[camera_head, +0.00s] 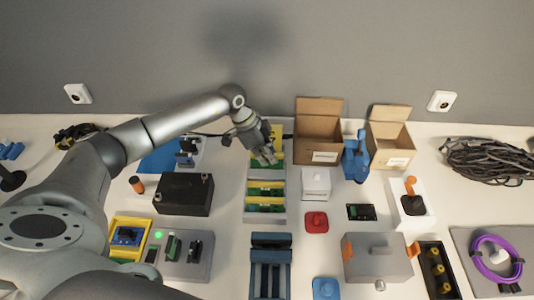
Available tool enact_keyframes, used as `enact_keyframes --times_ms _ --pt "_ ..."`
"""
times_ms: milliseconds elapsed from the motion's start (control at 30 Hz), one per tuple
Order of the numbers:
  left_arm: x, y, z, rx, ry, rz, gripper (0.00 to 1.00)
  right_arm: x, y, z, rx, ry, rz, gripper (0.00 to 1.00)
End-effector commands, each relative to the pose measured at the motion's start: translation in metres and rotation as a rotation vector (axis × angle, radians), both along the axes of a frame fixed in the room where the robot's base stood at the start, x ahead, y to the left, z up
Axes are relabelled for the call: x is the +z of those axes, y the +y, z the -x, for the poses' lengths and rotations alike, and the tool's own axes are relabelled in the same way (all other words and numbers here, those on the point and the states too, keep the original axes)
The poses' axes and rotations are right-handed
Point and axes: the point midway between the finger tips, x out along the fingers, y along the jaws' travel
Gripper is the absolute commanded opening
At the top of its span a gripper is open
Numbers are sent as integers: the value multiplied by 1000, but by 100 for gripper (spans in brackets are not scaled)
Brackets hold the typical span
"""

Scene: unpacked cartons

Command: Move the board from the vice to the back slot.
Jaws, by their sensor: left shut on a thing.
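My left gripper (264,152) comes in from the left over the back of a light grey rack (250,215) and is shut on a board. The board (278,141) is mostly hidden by the fingers; yellow and green show around them. It is at the back slot; I cannot tell whether it is fully seated. Green and yellow boards (265,207) stand in the slots in front. A dark blue device with rails (270,266), which looks like the vice, lies at the front with no board visible in it. My right gripper is not in view.
Open cartons (319,150) and a blue tool (355,165) stand right of the rack, with a white box (316,184) close beside it. A black box (184,194) stands left, under my arm. A wall rises behind.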

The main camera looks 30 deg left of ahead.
Motion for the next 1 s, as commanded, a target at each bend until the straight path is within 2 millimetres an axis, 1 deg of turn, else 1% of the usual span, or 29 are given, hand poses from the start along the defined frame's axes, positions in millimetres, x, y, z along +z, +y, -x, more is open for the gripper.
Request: enact_keyframes --times_ms 67,100,300,567,667,767,867,1000 --pt "-3 0 0 0 0 0 0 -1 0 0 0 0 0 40" --pt "-3 0 0 0 0 0 12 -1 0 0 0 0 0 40" --pt "-2 0 0 0 0 0 36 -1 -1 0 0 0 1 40" --pt "-2 0 0 0 -1 0 36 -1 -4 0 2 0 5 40" --pt "2 2 0 1 -2 -1 36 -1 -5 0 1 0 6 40" --pt "14 6 1 1 -5 0 36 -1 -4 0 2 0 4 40" --pt "31 13 5 0 -5 -1 36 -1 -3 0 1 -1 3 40" --pt "60 24 10 1 -5 -2 36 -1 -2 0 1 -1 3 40"
